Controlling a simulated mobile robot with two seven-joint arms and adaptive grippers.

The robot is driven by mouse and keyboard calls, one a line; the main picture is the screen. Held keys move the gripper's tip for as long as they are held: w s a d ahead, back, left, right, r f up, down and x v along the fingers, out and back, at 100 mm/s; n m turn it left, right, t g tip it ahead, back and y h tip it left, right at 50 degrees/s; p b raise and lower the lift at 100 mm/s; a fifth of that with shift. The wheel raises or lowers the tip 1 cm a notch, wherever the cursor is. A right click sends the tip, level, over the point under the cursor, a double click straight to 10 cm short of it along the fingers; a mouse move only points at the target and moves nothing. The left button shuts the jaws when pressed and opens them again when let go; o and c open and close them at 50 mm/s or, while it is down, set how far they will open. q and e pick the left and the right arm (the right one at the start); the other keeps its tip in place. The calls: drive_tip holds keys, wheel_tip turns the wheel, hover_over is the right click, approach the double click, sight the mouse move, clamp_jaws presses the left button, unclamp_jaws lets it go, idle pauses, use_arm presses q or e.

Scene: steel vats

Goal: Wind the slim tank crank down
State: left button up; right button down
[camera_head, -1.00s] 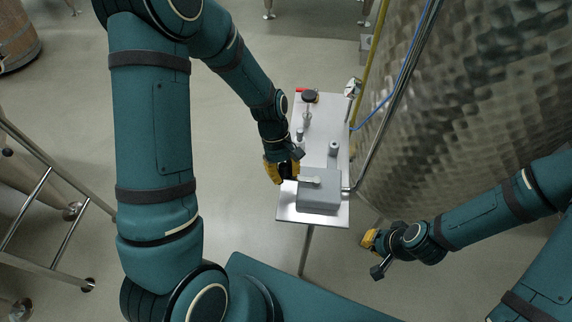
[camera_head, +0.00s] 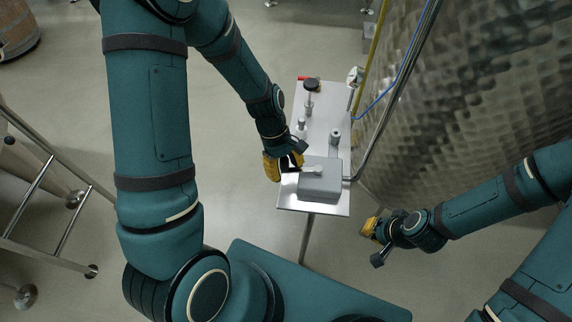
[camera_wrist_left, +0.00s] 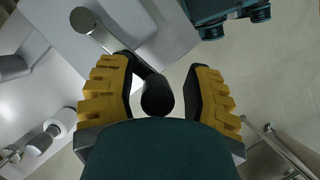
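The crank has a pale metal arm (camera_head: 312,171) on top of a grey box (camera_head: 322,188) at the near end of a steel table. In the left wrist view the metal arm (camera_wrist_left: 104,35) leads to a black handle (camera_wrist_left: 157,92). My left gripper (camera_head: 292,162) is beside the box's left edge. In its wrist view, the yellow-backed fingers (camera_wrist_left: 160,95) stand open on both sides of the black handle, with a gap visible on each side. My right gripper (camera_head: 370,229) hangs to the right, below the table's near corner, away from the crank. Its finger opening is unclear.
The steel table (camera_head: 293,199) carries short metal posts (camera_head: 335,136) and a black knob (camera_head: 311,86) farther back. A large dimpled steel tank (camera_head: 470,110) stands right of it. A metal ladder frame (camera_head: 62,205) stands at the left. Bare floor lies left of the table.

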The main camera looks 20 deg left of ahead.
use_arm(q)
drive_tip(key=shift+w+r, duration=0.1)
drive_tip(key=shift+r, duration=0.05)
drive_tip(key=shift+w+a+r, duration=0.1)
drive_tip(key=shift+r, duration=0.15)
drive_tip(key=v, duration=1.1)
drive_tip(key=shift+r, duration=0.15)
idle(1.7)
